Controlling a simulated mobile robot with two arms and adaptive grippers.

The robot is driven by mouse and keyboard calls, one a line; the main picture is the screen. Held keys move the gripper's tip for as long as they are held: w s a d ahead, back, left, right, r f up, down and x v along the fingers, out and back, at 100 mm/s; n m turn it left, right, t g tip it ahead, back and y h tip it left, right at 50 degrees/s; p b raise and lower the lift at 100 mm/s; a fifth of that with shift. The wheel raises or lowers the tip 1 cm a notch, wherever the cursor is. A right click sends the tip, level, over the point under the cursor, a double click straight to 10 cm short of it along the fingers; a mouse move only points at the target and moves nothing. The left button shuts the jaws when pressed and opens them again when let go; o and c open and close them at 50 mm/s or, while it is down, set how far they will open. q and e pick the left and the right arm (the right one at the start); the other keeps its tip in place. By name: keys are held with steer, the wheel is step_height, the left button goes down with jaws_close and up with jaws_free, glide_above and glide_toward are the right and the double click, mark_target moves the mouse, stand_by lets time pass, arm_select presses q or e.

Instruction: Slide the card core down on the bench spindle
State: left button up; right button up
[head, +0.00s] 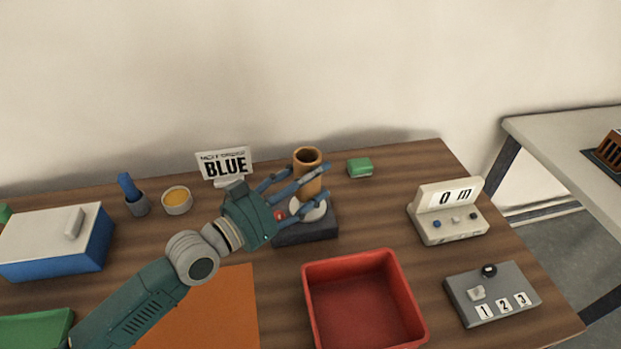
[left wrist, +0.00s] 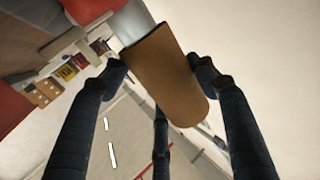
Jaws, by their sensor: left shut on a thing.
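The card core (head: 308,172) is a brown cardboard tube, standing upright over the bench spindle's dark base (head: 306,233) in the head view. A pale round disc (head: 314,211) shows at the tube's lower end; the spindle's post is hidden. My left gripper (head: 300,186) comes in from the left, its blue fingers closed around the tube. In the left wrist view the card core (left wrist: 165,75) sits between the dark fingers. I cannot tell how far down the tube sits. My right gripper is not in view.
A red bin (head: 314,300) stands in front of the spindle. A BLUE sign (head: 225,165) and a green block (head: 360,167) stand behind. A display box (head: 447,229) and a numbered switch panel (head: 460,297) lie to the right. A blue box with a white lid (head: 90,252) is left.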

mark_target(303, 197)
arm_select(q)
steer(key=shift+r+p, duration=0.55)
steer(key=shift+r, duration=0.2)
steer(key=shift+r, duration=0.1)
stand_by(1.2)
steer(key=shift+f+b, duration=2)
steer(key=shift+f, duration=0.65)
steer(key=o, duration=1.2)
